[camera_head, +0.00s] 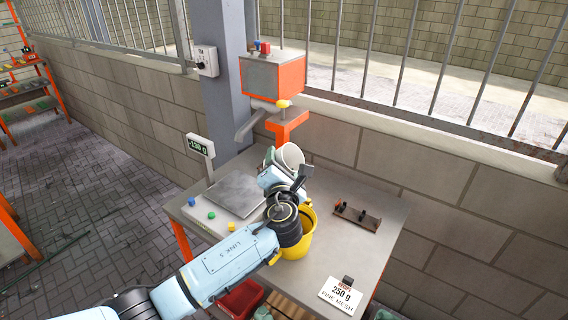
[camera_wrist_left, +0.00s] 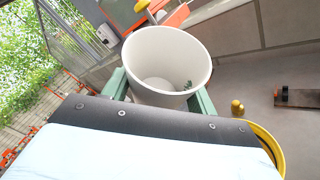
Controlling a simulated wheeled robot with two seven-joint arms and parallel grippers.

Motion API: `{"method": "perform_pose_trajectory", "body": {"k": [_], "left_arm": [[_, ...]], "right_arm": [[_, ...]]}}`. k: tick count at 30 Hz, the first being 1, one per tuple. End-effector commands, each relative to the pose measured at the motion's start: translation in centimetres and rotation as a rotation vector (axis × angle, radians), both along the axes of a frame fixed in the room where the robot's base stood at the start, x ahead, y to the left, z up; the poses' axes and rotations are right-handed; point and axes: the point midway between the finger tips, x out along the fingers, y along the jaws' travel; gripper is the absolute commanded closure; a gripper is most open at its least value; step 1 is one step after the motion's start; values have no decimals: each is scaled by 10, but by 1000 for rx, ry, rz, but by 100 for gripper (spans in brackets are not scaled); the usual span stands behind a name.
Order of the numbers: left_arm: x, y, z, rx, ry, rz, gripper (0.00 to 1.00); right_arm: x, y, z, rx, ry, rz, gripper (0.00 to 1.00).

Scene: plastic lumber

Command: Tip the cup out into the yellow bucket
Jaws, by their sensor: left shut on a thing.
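A white cup (camera_head: 292,155) is held in my left gripper (camera_head: 279,166), above the workbench and behind the yellow bucket in the head view. The wrist view looks into the open mouth of the cup (camera_wrist_left: 165,62), with a green finger on each side of it. A few small dark green bits show low inside the cup; the rest of its inside looks bare. The yellow bucket (camera_head: 306,238) stands on the bench, largely hidden by my left wrist. Its rim also shows in the left wrist view (camera_wrist_left: 268,146). My right gripper is out of view.
A scale plate (camera_head: 234,194) with a display (camera_head: 200,145) lies left of the bucket. Small colored knobs lie at the bench's left.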

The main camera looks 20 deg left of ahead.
Motion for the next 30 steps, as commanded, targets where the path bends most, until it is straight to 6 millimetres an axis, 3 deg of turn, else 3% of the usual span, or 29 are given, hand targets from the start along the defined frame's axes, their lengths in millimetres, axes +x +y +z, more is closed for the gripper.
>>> {"method": "perform_pose_trajectory", "body": {"k": [1,9,20,30], "left_arm": [[0,2,10,-76,19,0,66],[3,12,32,-450,121,1,66],[5,20,41,-633,179,2,66],[7,27,42,-816,228,0,66]], "right_arm": [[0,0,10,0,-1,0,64],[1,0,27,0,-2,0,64],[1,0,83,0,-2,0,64],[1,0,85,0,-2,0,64]]}}
